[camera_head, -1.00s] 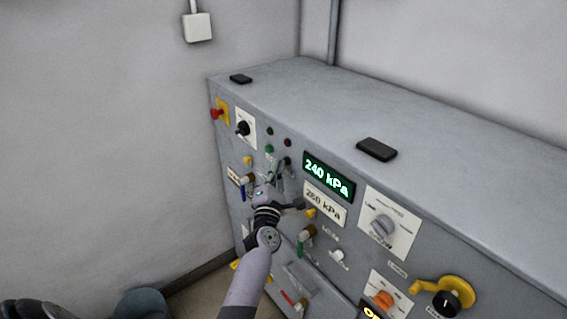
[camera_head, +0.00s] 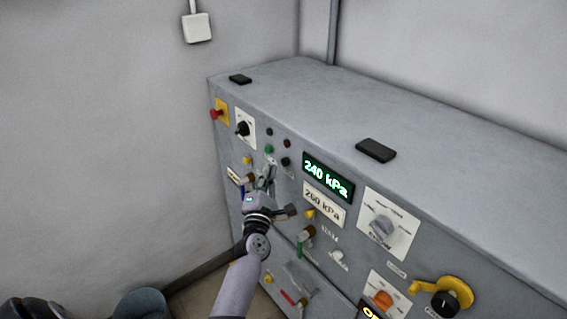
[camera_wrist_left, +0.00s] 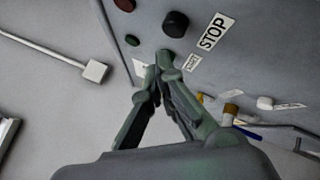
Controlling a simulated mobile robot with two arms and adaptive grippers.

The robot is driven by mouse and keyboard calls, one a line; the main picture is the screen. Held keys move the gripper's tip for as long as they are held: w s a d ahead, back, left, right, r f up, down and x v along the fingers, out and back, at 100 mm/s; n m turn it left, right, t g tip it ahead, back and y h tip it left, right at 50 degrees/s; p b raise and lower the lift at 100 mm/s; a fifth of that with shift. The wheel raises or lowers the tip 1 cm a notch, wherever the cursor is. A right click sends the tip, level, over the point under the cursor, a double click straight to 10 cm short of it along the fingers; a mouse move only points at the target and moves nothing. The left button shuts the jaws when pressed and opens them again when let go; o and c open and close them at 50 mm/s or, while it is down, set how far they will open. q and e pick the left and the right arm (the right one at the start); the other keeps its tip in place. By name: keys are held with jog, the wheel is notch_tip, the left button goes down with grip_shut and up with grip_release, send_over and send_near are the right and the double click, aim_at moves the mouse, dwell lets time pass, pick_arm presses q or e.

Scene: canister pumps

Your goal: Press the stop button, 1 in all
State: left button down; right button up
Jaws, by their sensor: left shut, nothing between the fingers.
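The stop button is a black round knob (camera_head: 286,162) on the grey panel, below a small dark red lamp. In the left wrist view the black stop button (camera_wrist_left: 176,23) sits beside a white STOP label (camera_wrist_left: 213,30). A green button (camera_head: 269,149) is just left of it in the head view. My left gripper (camera_head: 266,176) is shut and empty, below and left of the black button. In the left wrist view its fingertips (camera_wrist_left: 157,80) are close to the green button and apart from the black one; whether they touch the green button I cannot tell.
A green display (camera_head: 328,176) reads 240 kPa, above a 260 kPa plate (camera_head: 324,203). A red knob on a yellow plate (camera_head: 220,112) and a black switch (camera_head: 242,129) are at the panel's left. Valve handles and a grey dial (camera_head: 382,228) also stick out.

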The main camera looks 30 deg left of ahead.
pick_arm(q)
jog(key=shift+s+a, duration=0.25)
jog(key=shift+s, duration=0.35)
jog(key=shift+s+a, duration=0.25)
jog(key=shift+s, duration=0.4)
jog(key=shift+s+a, duration=0.25)
jog(key=shift+s, duration=0.35)
